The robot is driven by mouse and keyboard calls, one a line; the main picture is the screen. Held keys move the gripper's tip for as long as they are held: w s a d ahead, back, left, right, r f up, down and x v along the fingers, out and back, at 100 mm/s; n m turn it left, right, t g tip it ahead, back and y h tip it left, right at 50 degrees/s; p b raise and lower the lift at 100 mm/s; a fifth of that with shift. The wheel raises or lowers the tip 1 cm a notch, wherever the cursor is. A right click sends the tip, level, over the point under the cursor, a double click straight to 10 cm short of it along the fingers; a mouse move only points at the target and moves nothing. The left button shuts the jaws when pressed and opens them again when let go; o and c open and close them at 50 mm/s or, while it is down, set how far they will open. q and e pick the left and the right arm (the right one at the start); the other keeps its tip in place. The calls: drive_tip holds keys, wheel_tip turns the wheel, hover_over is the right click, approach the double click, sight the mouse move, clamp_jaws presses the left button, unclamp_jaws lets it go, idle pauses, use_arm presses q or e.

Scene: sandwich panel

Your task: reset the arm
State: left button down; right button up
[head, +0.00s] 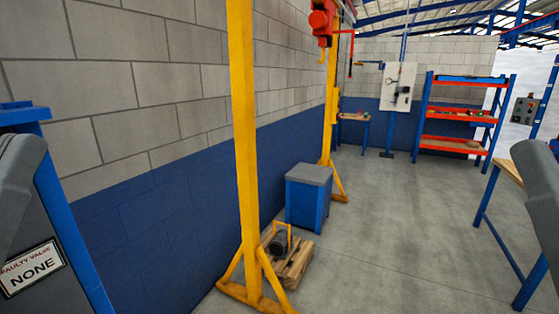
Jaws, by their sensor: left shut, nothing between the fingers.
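Neither of my grippers shows in the head view. A grey rounded part of my left arm stands at the left edge. A similar grey part of my right arm stands at the right edge. Both arm parts are cut off by the picture, so their fingers are hidden.
A yellow gantry post (245,150) stands ahead, with a red hoist (322,22) hanging beyond it. A wooden pallet (297,262), blue cabinet (308,200), red-shelved rack (460,115) and white panel (399,86) stand around. A "FAULTY VALVE NONE" sign (32,268) is at left. Open floor (400,230) lies centre-right.

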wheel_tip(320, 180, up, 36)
drive_tip(key=p, duration=3.1)
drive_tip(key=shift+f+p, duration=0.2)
drive_tip(key=shift+p, duration=0.15)
